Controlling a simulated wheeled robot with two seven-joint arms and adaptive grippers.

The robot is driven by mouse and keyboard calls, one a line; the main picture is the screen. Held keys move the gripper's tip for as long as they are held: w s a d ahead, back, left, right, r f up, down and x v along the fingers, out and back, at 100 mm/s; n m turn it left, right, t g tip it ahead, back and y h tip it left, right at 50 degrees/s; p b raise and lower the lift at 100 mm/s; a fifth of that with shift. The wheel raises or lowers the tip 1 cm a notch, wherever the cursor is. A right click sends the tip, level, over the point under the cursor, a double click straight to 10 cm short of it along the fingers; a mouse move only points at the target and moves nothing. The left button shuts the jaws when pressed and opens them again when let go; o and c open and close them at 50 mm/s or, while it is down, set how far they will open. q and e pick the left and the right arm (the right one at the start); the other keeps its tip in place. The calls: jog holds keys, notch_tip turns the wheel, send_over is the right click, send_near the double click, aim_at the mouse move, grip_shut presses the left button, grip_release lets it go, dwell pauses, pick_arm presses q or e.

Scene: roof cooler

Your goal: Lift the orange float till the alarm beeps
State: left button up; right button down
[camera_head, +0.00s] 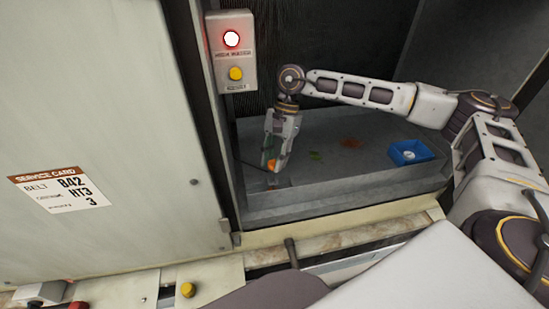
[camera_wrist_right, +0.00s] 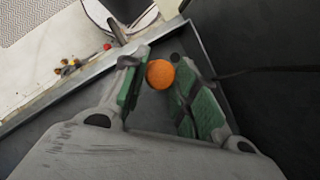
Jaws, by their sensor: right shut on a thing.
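The orange float (camera_head: 270,165) is between the fingers of my right gripper (camera_head: 275,167), low at the left end of the grey tray (camera_head: 340,183). In the right wrist view the float (camera_wrist_right: 160,74) shows as a round orange top between the green pads of my right gripper (camera_wrist_right: 161,80), which is shut on it. The float's underside is hidden. The alarm box (camera_head: 232,75) is on the frame at upper left, with a lamp (camera_head: 231,39) glowing white with a red rim and a yellow button (camera_head: 236,73). My left gripper is not in view.
A blue box (camera_head: 408,152) with a white item inside stands at the tray's right. Green and rust-coloured patches lie on the tray. A large panel with a service card (camera_head: 60,190) fills the left. A ledge (camera_head: 330,232) runs along the front.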

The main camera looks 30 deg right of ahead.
jog(key=shift+r, duration=0.1)
jog(key=shift+r+b, duration=0.3)
jog(key=shift+r, duration=0.8)
jog(key=c, duration=1.1)
grip_release()
jog(key=shift+r, duration=0.1)
jog(key=shift+v, duration=5.95)
